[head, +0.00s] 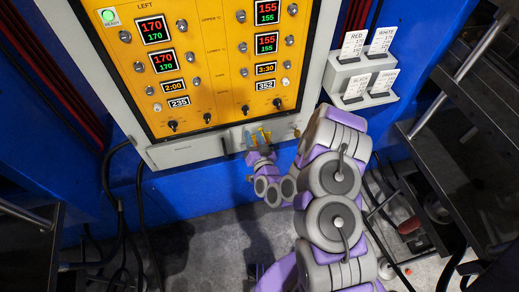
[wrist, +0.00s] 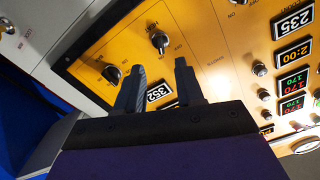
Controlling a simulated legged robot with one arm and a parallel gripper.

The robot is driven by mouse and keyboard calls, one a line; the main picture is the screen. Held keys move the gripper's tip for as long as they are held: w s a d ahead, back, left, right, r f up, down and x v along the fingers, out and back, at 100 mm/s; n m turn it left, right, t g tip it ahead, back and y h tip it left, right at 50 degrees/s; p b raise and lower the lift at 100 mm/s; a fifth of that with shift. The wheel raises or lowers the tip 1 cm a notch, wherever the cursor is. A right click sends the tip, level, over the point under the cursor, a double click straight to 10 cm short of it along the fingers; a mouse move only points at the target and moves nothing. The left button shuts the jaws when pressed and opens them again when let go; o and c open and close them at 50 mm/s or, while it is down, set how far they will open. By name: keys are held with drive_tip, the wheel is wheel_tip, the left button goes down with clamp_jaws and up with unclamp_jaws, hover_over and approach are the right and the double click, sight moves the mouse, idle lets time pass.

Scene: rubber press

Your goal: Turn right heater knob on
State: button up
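The orange control panel (head: 210,75) has a row of black knobs along its lower edge. The rightmost knob (head: 278,103) sits below the 352 display; the knob to its left (head: 245,109) is on the same row. In the wrist view, turned around, one black knob (wrist: 112,75) is just left of the left finger. Another knob (wrist: 160,42) with on/off marks is beyond the gap between the fingertips. My gripper (wrist: 160,66) is open and empty. In the head view my gripper (head: 257,137) is below the knob row.
The 352 display (wrist: 158,92) shows between my fingers. A white card holder (head: 362,75) with several cards is right of the panel. Dark shelving (head: 470,110) stands at the far right. Cables (head: 118,215) hang at the lower left. Bare floor shows below.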

drive_tip(key=p+v, duration=0.4)
drive_tip(key=v, duration=0.2)
drive_tip(key=shift+s+d+r, duration=0.2)
drive_tip(key=shift+s, duration=0.15)
idle(0.5)
drive_tip(key=w+a+r+n+g+y, duration=0.1)
drive_tip(key=a+r+n+g+y, duration=0.25)
drive_tip(key=a+n+g, duration=0.35)
drive_tip(key=s+d+r+g+h+b, duration=0.1)
drive_tip(key=s+d+r+g+h, duration=0.4)
drive_tip(key=d, duration=0.4)
drive_tip(key=s+d+r+g+h+b, duration=0.1)
drive_tip(key=s+d+r+g+h, duration=0.15)
drive_tip(key=s+d+r, duration=0.45)
drive_tip(key=s+d+r+m+g, duration=0.1)
drive_tip(key=s+r+m, duration=0.1)
drive_tip(key=s, duration=0.5)
drive_tip(key=s+d+r+m+g, duration=0.1)
drive_tip(key=s+d+r+g, duration=0.1)
drive_tip(key=s+r, duration=0.3)
drive_tip(key=s+d+r+m+g+h+b, duration=0.1)
drive_tip(key=s+d+r+m, duration=0.1)
drive_tip(key=s, duration=0.7)
drive_tip(key=shift+s+r+m+g, duration=0.3)
drive_tip(key=shift+s+r+g, duration=0.05)
drive_tip(key=shift+r, duration=0.45)
